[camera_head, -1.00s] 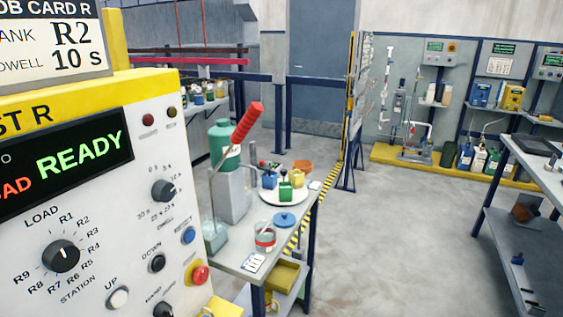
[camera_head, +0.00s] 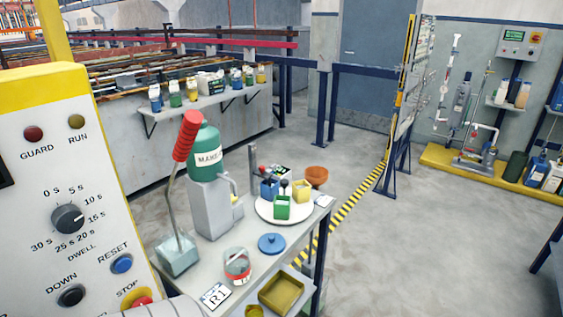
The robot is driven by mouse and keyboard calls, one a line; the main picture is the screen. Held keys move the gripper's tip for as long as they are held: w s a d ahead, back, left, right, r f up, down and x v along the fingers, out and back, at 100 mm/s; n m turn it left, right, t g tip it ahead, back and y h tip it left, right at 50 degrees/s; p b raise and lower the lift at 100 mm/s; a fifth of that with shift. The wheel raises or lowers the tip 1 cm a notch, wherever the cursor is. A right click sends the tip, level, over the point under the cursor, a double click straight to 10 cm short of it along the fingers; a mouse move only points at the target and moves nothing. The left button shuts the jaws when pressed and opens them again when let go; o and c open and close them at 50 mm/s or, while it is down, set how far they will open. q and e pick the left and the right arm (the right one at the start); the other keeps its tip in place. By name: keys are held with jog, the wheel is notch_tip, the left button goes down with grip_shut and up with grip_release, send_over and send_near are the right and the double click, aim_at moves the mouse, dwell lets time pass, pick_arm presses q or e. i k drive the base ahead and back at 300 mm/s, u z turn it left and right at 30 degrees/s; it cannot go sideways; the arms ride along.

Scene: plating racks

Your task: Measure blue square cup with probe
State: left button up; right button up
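A small blue square cup (camera_head: 268,189) sits at the left on a round white plate (camera_head: 268,215) on a grey bench. A green square cup (camera_head: 282,208) stands in front of it and a yellow square cup (camera_head: 301,190) to its right. A thin dark upright post (camera_head: 253,165) stands behind the plate. Small dark and red knobs show near the cups; I cannot tell which, if any, is the probe.
The bench (camera_head: 213,267) also holds a green bottle (camera_head: 205,146) on a grey stand, a red-handled lever (camera_head: 187,135), a glass jar (camera_head: 237,266), a blue lid (camera_head: 271,243) and an orange bowl (camera_head: 316,176). A control panel (camera_head: 45,180) blocks the left. Open floor lies right.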

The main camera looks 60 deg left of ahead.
aim_at(262, 172)
jog(key=u, duration=0.6)
jog(key=i, duration=0.85)
jog(key=u, duration=0.6)
